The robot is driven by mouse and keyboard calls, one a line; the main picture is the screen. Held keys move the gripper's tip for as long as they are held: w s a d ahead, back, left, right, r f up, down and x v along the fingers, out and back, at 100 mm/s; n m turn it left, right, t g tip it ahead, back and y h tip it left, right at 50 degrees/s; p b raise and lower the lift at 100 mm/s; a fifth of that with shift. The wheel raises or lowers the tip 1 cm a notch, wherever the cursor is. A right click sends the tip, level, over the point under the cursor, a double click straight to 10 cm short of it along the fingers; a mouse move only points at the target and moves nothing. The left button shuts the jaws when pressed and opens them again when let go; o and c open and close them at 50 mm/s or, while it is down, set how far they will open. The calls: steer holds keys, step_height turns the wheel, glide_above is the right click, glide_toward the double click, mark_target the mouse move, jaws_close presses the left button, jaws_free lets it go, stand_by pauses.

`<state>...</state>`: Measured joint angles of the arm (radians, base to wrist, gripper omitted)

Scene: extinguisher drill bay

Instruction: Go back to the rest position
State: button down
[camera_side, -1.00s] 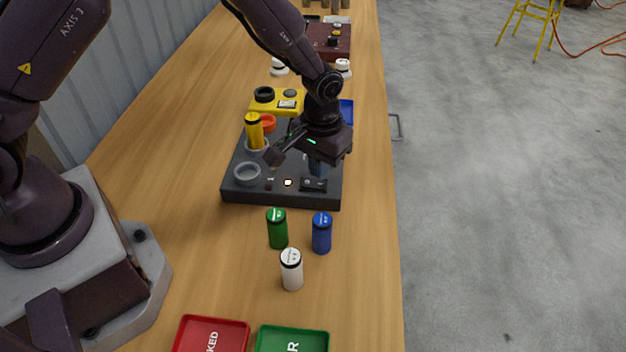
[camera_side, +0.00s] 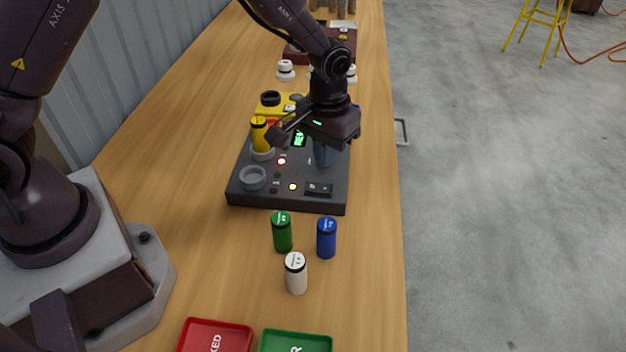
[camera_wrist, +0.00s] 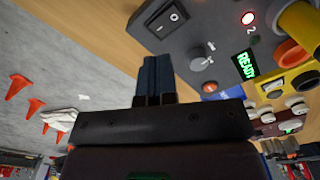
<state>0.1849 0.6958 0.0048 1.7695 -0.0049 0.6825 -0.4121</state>
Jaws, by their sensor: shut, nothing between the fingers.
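My gripper (camera_side: 324,153) hangs above the right part of the dark control box (camera_side: 240,195) in the side view. In the wrist view my gripper's fingers (camera_wrist: 153,72) are together with nothing between them. The box carries a yellow cylinder (camera_side: 259,140) standing in a ring holder, an empty grey ring (camera_side: 253,178), a rocker switch (camera_side: 318,188) and a lit red lamp (camera_side: 281,161). Its green screen (camera_wrist: 246,64) reads READY in the wrist view. A grey knob (camera_wrist: 199,60) shows beside the fingers. No contact between fingers and box is visible.
A green cylinder (camera_side: 282,233), a blue cylinder (camera_side: 326,238) and a white cylinder (camera_side: 296,274) stand in front of the box. A red tray (camera_side: 190,338) and a green tray (camera_side: 272,343) lie at the near edge. The yellow device (camera_side: 266,110) is behind the box.

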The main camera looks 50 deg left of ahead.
steer(key=shift+s+a+f+m+g, duration=0.1)
steer(key=shift+s+f+m+g, duration=0.1)
steer(key=shift+s, duration=0.35)
steer(key=shift+s+a+f+m+g, duration=0.1)
steer(key=shift+s+g, duration=0.1)
steer(key=shift+s, duration=0.3)
steer(key=s+a+r+m+t, duration=0.1)
steer(key=s+a+r+t, duration=0.2)
steer(key=s+r, duration=0.7)
steer(key=s+a+r+m+t, duration=0.1)
steer(key=s+a+r+t, duration=0.2)
steer(key=s+r, duration=0.6)
step_height(320, 180, up, 5)
steer(key=shift+s+a+r, duration=0.1)
steer(key=shift+s+a, duration=0.25)
steer(key=shift+a, duration=0.25)
